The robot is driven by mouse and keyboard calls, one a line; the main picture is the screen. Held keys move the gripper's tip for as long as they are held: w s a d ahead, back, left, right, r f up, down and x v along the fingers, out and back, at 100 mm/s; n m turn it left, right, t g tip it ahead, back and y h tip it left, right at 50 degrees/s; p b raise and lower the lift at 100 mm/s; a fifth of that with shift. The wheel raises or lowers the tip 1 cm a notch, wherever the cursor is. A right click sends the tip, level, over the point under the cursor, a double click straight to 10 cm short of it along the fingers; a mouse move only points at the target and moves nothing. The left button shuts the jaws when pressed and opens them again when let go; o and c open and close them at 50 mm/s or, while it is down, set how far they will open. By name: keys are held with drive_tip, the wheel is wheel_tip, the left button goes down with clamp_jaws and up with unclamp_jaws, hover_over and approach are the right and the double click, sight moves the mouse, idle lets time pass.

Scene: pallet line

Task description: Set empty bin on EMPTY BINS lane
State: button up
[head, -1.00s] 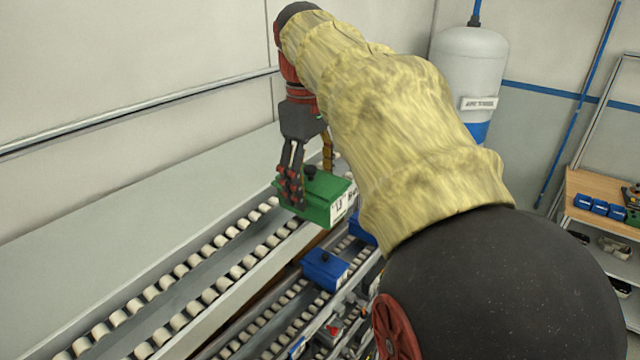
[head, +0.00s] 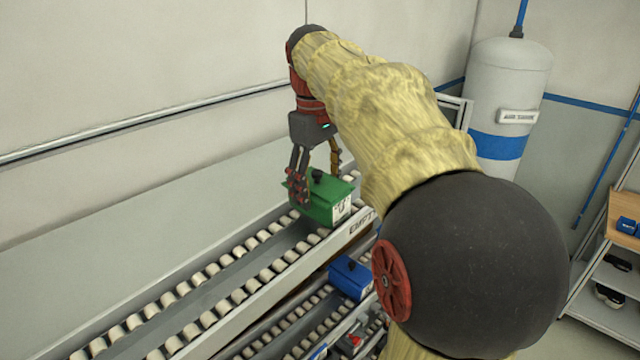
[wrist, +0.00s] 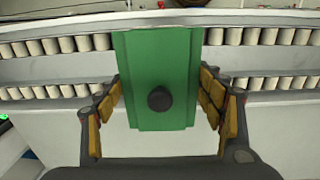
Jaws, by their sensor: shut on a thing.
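A green bin (head: 325,196) with a black knob on top and a white label on its end is in my gripper (head: 313,182). In the wrist view the green bin (wrist: 158,80) sits between both finger pads of my gripper (wrist: 165,100). The bin is over the upper roller lane (head: 215,277), whose edge carries partly hidden lettering that begins "EMPT". The lane's two rows of white rollers pass under the bin in the wrist view. Whether the bin touches the rollers, I cannot tell.
A blue bin (head: 350,278) sits on a lower roller lane (head: 290,318) to the front. A wall rail (head: 150,122) runs behind the upper lane. A grey and blue tank (head: 505,95) and a shelf with blue bins (head: 629,227) stand at right. The upper lane is clear to the left.

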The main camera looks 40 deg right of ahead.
drive_tip(key=shift+f, duration=0.4)
idle(0.5)
drive_tip(key=o, duration=1.3)
drive_tip(key=r, duration=1.2)
drive_tip(key=shift+a, duration=0.35)
idle(2.6)
